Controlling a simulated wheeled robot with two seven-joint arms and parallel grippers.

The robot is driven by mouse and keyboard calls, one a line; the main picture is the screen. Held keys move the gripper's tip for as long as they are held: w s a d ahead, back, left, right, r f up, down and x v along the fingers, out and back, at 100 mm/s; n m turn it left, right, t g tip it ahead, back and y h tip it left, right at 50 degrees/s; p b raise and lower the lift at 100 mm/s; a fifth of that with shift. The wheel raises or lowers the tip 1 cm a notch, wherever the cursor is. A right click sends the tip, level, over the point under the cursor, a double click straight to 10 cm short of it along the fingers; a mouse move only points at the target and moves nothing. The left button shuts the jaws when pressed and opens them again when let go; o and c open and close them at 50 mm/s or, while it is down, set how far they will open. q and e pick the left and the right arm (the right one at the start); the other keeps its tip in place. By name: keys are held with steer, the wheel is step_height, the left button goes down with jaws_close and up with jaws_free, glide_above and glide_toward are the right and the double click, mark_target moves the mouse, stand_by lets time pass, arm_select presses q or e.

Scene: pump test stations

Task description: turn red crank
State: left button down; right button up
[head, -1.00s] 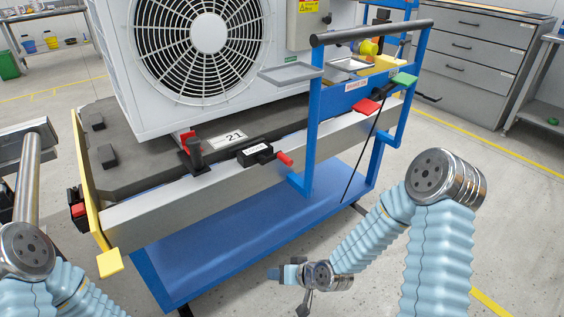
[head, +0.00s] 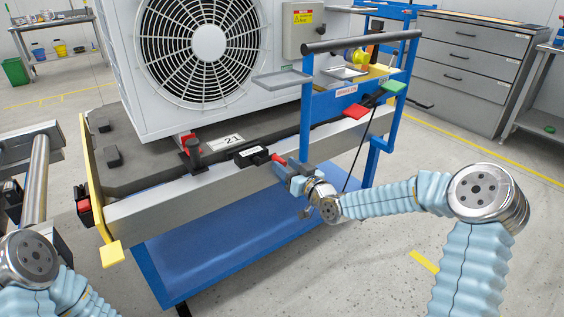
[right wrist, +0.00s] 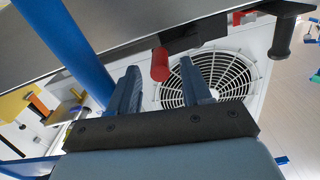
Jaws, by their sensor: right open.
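The red crank shows as a small red handle (head: 276,157) on a black labelled box (head: 251,156) on the trolley's silver rail. In the right wrist view the red handle (right wrist: 160,68) hangs from its black mount, between the finger lines and slightly beyond the tips. My right gripper (head: 284,168) is open and empty, close to the red handle. Its two blue-grey fingers (right wrist: 160,80) point toward the handle on either side; contact cannot be told. My left gripper is out of view; only part of my left arm shows.
A blue frame (head: 307,105), a red paddle (head: 355,111) and a green paddle (head: 394,87) are to the right. A large fan unit (head: 127,65) stands behind.

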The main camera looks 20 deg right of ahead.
steer(key=shift+x, duration=1.4)
jaws_close()
steer(key=shift+f, duration=0.15)
